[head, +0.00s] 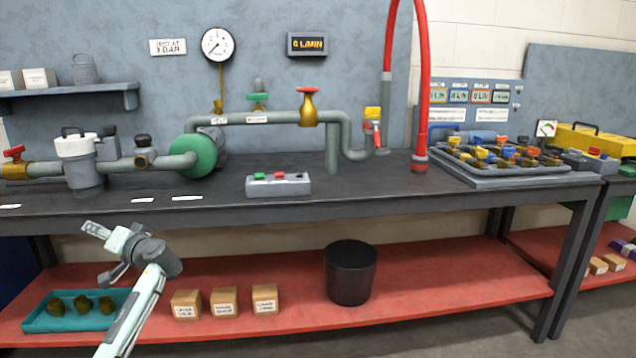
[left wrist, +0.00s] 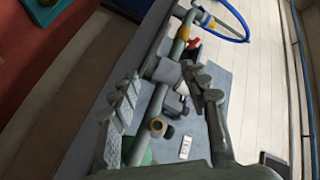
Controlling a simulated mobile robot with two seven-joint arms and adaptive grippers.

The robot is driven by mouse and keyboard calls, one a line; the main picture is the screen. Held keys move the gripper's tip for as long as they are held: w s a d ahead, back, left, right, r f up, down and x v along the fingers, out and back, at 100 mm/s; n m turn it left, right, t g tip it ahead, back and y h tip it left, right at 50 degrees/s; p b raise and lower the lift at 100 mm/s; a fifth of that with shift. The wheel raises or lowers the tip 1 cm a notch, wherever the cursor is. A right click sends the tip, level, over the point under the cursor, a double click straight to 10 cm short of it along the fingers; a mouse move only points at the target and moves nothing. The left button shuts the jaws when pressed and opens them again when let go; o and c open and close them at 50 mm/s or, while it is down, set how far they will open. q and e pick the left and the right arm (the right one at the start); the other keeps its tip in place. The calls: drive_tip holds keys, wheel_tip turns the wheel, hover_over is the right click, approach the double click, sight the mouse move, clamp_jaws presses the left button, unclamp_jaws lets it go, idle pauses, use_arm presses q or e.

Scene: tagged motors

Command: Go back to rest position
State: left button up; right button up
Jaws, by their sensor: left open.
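My left gripper (head: 98,254) is in front of the bench at the left of the head view, a little below the worktop's front edge. Its two fingers are apart, with nothing between them. In the left wrist view the ridged fingers of the left gripper (left wrist: 166,88) are spread, with pipework on the bench seen beyond the gap. My right gripper is not in view.
The dark workbench (head: 400,188) carries a pipe line, a green pump (head: 193,157) and a button box (head: 278,185). On the red lower shelf (head: 430,285) are a teal tray (head: 40,322), small boxes (head: 224,303) and a black bin (head: 350,275).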

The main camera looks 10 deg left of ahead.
use_arm(q)
drive_tip(key=w+d+f+m+h, duration=0.35)
drive_tip(key=d+f+h, duration=0.75)
drive_tip(key=d+f, duration=0.45)
drive_tip(key=s+d+f+g+h, duration=0.1)
drive_tip(key=s+d+f, duration=0.2)
drive_tip(key=s+f, duration=0.5)
drive_tip(key=s+d+f+h, duration=0.1)
drive_tip(key=s+d+f, duration=0.2)
drive_tip(key=s+f, duration=0.55)
drive_tip(key=s+d+f+g, duration=0.1)
drive_tip(key=s+d+f, duration=0.2)
drive_tip(key=s, duration=0.9)
drive_tip(key=s+d+f+m+g+h, duration=0.1)
drive_tip(key=s+d+f, duration=0.2)
drive_tip(key=s, duration=0.8)
wheel_tip(320, 180, down, 2)
drive_tip(key=shift+s+d+f+g, duration=0.2)
drive_tip(key=shift+s+g, duration=0.15)
drive_tip(key=shift+g, duration=0.05)
drive_tip(key=shift+c, duration=0.3)
